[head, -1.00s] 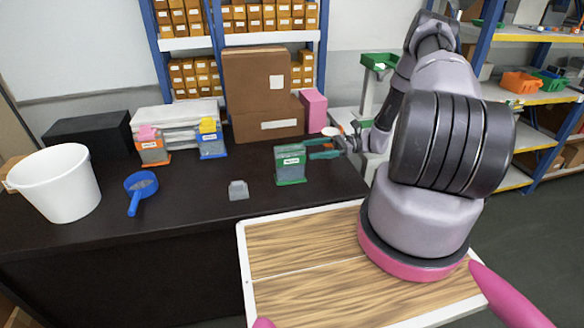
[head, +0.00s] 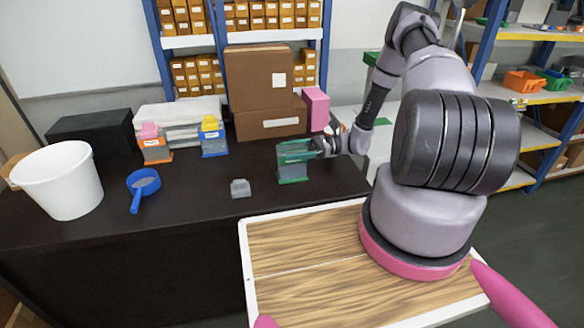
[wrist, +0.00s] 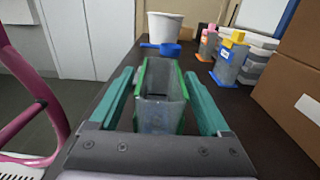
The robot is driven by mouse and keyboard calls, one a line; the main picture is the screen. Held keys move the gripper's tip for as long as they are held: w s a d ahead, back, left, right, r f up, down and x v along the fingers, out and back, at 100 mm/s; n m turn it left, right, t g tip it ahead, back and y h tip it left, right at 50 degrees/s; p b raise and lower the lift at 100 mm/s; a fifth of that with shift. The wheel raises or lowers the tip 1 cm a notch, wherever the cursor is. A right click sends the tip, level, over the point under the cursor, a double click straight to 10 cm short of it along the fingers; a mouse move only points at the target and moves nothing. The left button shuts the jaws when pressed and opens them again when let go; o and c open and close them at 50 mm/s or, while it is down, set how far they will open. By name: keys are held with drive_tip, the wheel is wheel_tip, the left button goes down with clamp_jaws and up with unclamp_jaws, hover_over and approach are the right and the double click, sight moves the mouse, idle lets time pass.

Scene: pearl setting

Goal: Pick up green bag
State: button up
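The green bag (head: 292,172) is a grey, see-through pouch with green edges and a green base. It stands upright on the dark table near its right end. My gripper (head: 294,152) reaches it from the right, with its teal fingers at the height of the bag's upper part. In the wrist view the bag (wrist: 160,100) stands between the two open fingers, one on each side. A small gap seems to show on both sides, wider on the right.
A small grey block (head: 240,188), a blue scoop (head: 143,184) and a white bucket (head: 62,182) are left of the bag. Orange (head: 154,146) and blue (head: 213,138) bags stand behind. Cardboard boxes (head: 262,85) and a pink box (head: 316,108) stand at the back.

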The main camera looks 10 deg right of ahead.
clamp_jaws()
drive_tip(key=shift+r, duration=0.15)
wheel_tip(320, 180, up, 10)
idle(1.0)
